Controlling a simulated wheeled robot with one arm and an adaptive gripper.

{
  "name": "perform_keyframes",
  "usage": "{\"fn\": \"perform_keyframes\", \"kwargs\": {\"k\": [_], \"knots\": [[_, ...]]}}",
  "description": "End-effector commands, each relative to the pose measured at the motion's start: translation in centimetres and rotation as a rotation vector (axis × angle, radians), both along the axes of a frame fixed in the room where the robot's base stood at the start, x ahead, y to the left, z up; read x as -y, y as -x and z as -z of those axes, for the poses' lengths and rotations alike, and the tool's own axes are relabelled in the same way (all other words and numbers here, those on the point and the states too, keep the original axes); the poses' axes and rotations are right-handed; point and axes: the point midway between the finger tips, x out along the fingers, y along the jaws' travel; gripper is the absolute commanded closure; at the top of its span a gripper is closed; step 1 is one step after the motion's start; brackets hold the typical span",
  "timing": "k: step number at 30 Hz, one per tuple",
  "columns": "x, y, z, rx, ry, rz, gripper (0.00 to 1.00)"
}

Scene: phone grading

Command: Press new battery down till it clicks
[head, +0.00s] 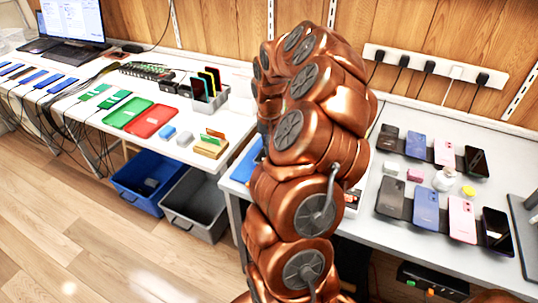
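I cannot make out the new battery or the phone it belongs to in the head view. My copper-coloured arm stands in the middle of the picture and covers the centre of the work area.
Several phones (426,208) lie in two rows on the right table, with small blocks and a small white container (442,180) between them. The left table holds a green tray (128,112), a red tray (152,121) and a card rack (207,92). Blue (148,180) and grey (196,204) bins stand below.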

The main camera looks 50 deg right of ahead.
Motion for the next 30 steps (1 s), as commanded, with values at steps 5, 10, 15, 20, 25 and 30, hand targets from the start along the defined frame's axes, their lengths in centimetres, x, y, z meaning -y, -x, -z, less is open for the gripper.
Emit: {"fn": "perform_keyframes", "kwargs": {"k": [5,10,15,20,25,30], "knots": [[0.0,-0.1,-1.2,0.003,0.001,0.0,1.0],[0.0,-0.1,-2.3,0.004,0.001,0.0,1.0],[0.0,0.0,-3.3,0.0,0.0,0.0,1.0],[-0.1,0.0,-4.4,-0.001,-0.001,0.0,1.0],[0.0,-0.1,-5.5,0.001,0.001,-0.001,1.0],[0.0,-0.1,-6.4,0.001,0.001,-0.001,1.0]]}}
